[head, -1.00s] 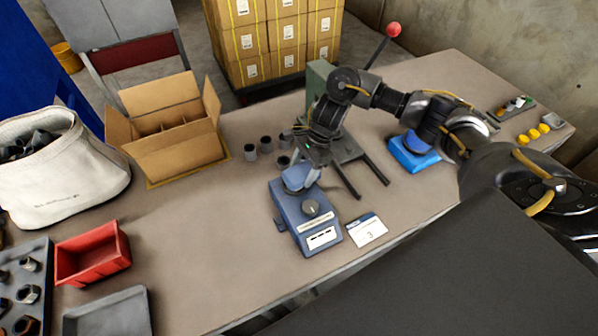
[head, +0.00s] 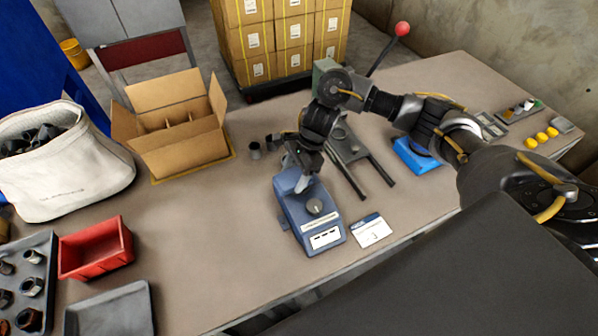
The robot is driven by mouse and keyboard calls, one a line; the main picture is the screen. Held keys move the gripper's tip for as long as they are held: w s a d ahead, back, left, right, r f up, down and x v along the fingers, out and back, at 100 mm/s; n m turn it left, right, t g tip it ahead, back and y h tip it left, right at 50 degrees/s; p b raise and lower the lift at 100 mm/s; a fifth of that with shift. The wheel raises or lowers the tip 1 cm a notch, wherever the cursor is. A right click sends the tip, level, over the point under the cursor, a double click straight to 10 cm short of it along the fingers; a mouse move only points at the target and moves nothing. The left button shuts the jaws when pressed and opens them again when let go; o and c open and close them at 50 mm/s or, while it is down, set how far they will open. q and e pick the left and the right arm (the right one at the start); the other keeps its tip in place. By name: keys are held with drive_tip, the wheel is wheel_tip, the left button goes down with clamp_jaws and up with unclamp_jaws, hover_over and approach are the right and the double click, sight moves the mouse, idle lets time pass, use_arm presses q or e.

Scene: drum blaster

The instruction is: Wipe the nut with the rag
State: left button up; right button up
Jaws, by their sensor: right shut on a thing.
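My right gripper (head: 300,172) is low over the back end of a blue device (head: 313,216) with a round knob and a label. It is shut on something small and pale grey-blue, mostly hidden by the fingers. I cannot tell whether this is the nut or the rag, or whether it touches the device. Several dark and rusty nuts (head: 31,286) sit in a grey tray at the lower left. A bright blue block-like thing (head: 413,159) lies partly behind my right arm; I cannot tell if it is cloth. My left gripper is not in view.
A grey fixture with two prongs (head: 373,170) stands right of the gripper. A red bin (head: 95,252), white sack (head: 80,175) and numbered card (head: 370,231) are around. The left-centre table is clear.

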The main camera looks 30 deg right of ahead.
drive_tip(key=shift+d, duration=0.1)
idle(0.3)
drive_tip(key=shift+d+f+b, duration=0.1)
drive_tip(key=shift+d+b, duration=0.4)
drive_tip(key=shift+d, duration=0.25)
drive_tip(key=shift+d+b, duration=0.45)
drive_tip(key=shift+d, duration=0.9)
drive_tip(key=shift+a, duration=0.15)
drive_tip(key=shift+a, duration=2.1)
drive_tip(key=shift+d, duration=0.1)
drive_tip(key=shift+d+b, duration=0.65)
drive_tip(key=shift+d, duration=0.15)
drive_tip(key=shift+d+b, duration=0.45)
drive_tip(key=shift+d, duration=0.9)
